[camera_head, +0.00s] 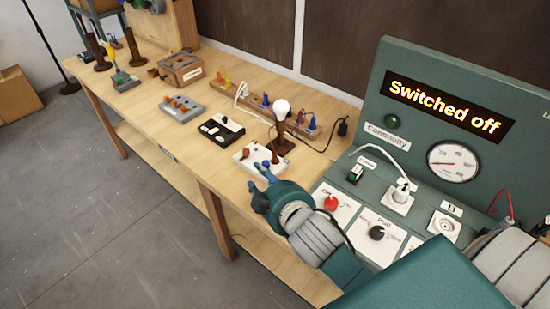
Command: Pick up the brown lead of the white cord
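A white cord (240,97) loops at a wooden rail (258,108) with coloured pegs, behind the lamp. Another white cord runs to a white plug (402,192) in the green panel's socket. The brown lead is too small to make out or hidden. My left gripper is not in view.
A lit-white bulb lamp (282,110) stands near the rail. A black switch block (221,129), a grey block (181,108) and a wooden box (180,70) stand farther left on the bench (150,115). The green panel (370,110) reads "Switched off" and stands at right.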

